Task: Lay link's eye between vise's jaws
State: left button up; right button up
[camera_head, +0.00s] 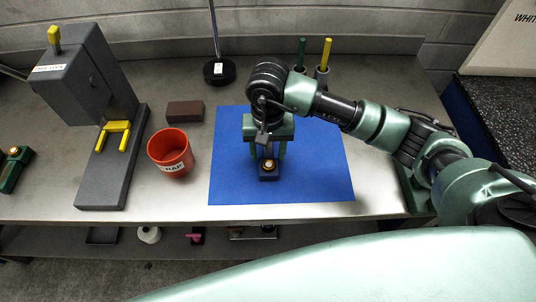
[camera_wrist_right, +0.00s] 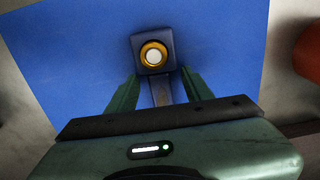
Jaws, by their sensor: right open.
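A dark square block with a brass ring and pale centre (camera_head: 268,166) lies on the blue mat (camera_head: 315,165); it looks like the link's eye. The wrist view shows the eye (camera_wrist_right: 153,56) near top centre, with a narrow grey bar (camera_wrist_right: 161,91) running from it toward the gripper. My right gripper (camera_head: 268,153) points down over the mat, open. Its green fingers stand on either side of the bar in the wrist view (camera_wrist_right: 160,88); I cannot tell whether they touch it. I cannot clearly identify the vise or its jaws. My left gripper is not in view.
A grey machine (camera_head: 85,85) with a yellow fork (camera_head: 113,135) stands at left. A red bucket (camera_head: 170,152) and brown block (camera_head: 185,111) lie between it and the mat. A green fixture (camera_head: 14,168) is at the left edge. Behind are a black stand (camera_head: 219,70) and upright rods (camera_head: 325,55).

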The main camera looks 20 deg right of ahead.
grip_shut()
jog(key=shift+w+r, duration=0.1)
notch_tip(320, 180, up, 8)
jog(key=shift+w+b, duration=0.1)
jog(key=shift+b, duration=1.1)
notch_tip(320, 180, up, 11)
send_over(268, 153)
jog(key=s+d+f+n, duration=0.1)
jog(key=s+d+f, duration=0.2)
jog(key=s+f, duration=0.1)
jog(key=s+d+f+n, duration=0.2)
jog(key=s+f, duration=0.2)
jog(key=f, duration=0.3)
jog(key=shift+d+f+b, duration=0.15)
jog(key=shift+d+b, duration=0.2)
jog(key=shift+d, duration=0.05)
